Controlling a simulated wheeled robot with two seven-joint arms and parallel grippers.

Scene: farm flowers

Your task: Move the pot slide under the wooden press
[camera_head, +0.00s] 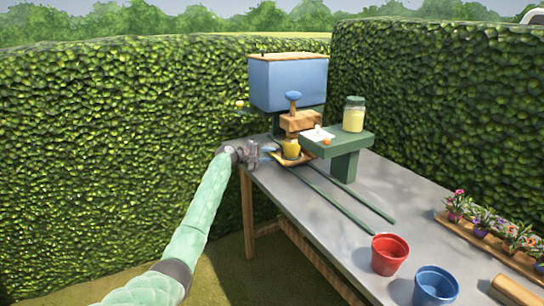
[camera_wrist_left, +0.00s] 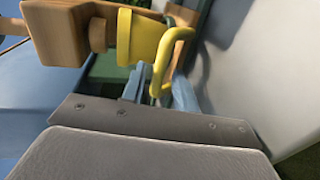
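A yellow pot (camera_head: 291,148) sits on a wooden slide (camera_head: 302,160) at the table's far left corner. The wooden press block (camera_head: 301,122), topped by a blue knob (camera_head: 293,96), stands just behind and above it. My left gripper (camera_head: 264,153) is at the left of the pot. In the left wrist view the yellow pot (camera_wrist_left: 138,38) has a looped yellow handle (camera_wrist_left: 161,62). The fingers of my left gripper (camera_wrist_left: 160,92) lie on either side of the handle's lower end; whether they grip it is unclear. My right gripper is not in view.
Two green rails (camera_head: 335,200) run along the table (camera_head: 345,235). A green stand (camera_head: 345,145) holding a jar (camera_head: 353,114) is right of the press, with a blue box (camera_head: 288,82) behind. Red (camera_head: 389,253) and blue (camera_head: 435,287) pots stand in front.

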